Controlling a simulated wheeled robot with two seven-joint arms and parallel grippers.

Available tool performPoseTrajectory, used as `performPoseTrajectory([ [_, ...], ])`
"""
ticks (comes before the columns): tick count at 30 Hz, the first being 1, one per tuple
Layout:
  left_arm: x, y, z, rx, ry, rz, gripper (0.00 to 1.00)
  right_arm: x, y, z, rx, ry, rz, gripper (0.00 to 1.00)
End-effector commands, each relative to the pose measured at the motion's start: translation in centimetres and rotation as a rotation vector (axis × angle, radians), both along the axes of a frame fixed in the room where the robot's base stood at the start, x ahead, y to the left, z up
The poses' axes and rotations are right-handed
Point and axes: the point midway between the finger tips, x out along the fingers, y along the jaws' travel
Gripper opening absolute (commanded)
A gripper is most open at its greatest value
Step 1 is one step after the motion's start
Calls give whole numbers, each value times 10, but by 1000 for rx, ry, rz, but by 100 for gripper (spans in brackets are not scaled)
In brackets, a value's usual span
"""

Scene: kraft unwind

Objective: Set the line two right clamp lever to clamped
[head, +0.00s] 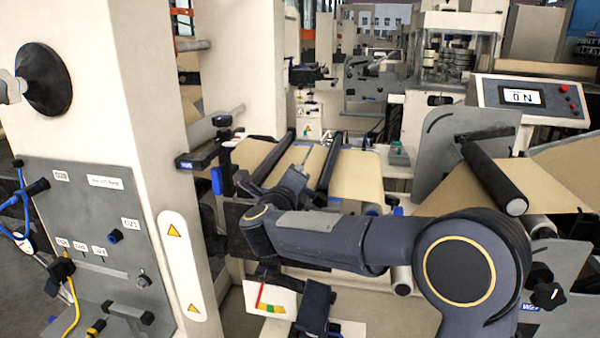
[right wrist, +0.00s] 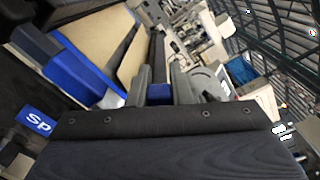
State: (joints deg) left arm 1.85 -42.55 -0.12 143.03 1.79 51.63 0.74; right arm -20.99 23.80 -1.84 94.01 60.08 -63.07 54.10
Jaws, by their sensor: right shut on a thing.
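My right arm crosses the head view from the lower right, and my right gripper (head: 297,174) is over the kraft web between two dark bars. The left dark bar (head: 270,158) and the right dark bar (head: 329,166) look like the clamp bars. In the right wrist view, the gripper's two grey fingers (right wrist: 158,88) are shut on a small blue piece (right wrist: 159,95), which appears to be the clamp lever handle. Its exact angle cannot be told, and the arm and fingers hide it in the head view. My left gripper is not in view.
A blue block (head: 217,180) sits at the table's left end, near a tall cream column (head: 150,70). A black roller (head: 494,178) and grey side plate (head: 455,150) stand right. A display console (head: 530,97) is behind. Kraft web (head: 357,170) spans the machine.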

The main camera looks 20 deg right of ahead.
Motion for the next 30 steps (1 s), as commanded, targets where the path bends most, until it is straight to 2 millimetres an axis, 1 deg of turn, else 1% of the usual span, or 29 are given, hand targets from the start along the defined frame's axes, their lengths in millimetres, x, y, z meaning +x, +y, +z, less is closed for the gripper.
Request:
performPoseTrajectory([
  [6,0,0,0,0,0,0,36,4,7,-15,-168,115,2,0],
  [15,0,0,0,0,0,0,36,6,9,-31,-352,239,2,0],
  [21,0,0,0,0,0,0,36,6,10,-37,-427,289,1,0],
  [30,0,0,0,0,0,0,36,6,10,-41,-471,320,2,0],
])
